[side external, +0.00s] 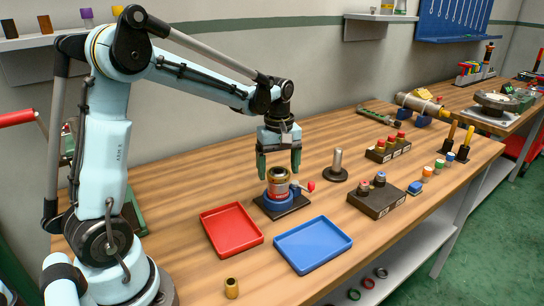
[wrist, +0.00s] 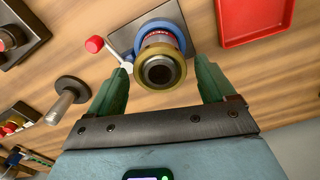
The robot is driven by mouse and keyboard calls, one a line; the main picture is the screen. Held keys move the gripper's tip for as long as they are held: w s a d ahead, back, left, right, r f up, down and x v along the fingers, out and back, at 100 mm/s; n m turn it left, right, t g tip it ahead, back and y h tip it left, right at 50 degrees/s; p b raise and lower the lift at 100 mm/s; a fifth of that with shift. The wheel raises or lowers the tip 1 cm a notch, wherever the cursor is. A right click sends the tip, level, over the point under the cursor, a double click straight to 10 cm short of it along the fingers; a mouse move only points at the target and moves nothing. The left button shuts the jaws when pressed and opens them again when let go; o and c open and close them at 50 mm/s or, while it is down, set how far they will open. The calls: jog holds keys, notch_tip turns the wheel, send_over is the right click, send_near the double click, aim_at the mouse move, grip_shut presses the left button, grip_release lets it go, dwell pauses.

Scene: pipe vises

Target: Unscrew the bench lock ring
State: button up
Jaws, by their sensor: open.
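The bench lock ring appears to be the brass-coloured ring (wrist: 160,67) around the top of a dark cylinder, seen end-on in the wrist view. Below it is a blue collar (side external: 279,194) on a dark square base plate (side external: 283,208), with a red-knobbed lever (side external: 308,186) at its right side. The brass top also shows in the side view (side external: 279,176). My gripper (side external: 279,171) is open and points down above the fixture. In the wrist view its green fingers (wrist: 163,85) stand apart to either side of the ring's near edge. Contact cannot be told.
A red tray (side external: 231,230) and a blue tray (side external: 313,244) lie in front of the fixture. A metal post on a round base (side external: 337,174) stands to the right. Dark blocks with coloured knobs (side external: 377,198) lie further right. A small brass cylinder (side external: 231,288) stands near the front edge.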

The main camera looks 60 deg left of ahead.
jog(key=m, duration=0.8)
jog(key=shift+m, duration=0.4)
jog(key=c, duration=1.1)
jog(key=n, duration=1.2)
jog(key=shift+n, duration=1.2)
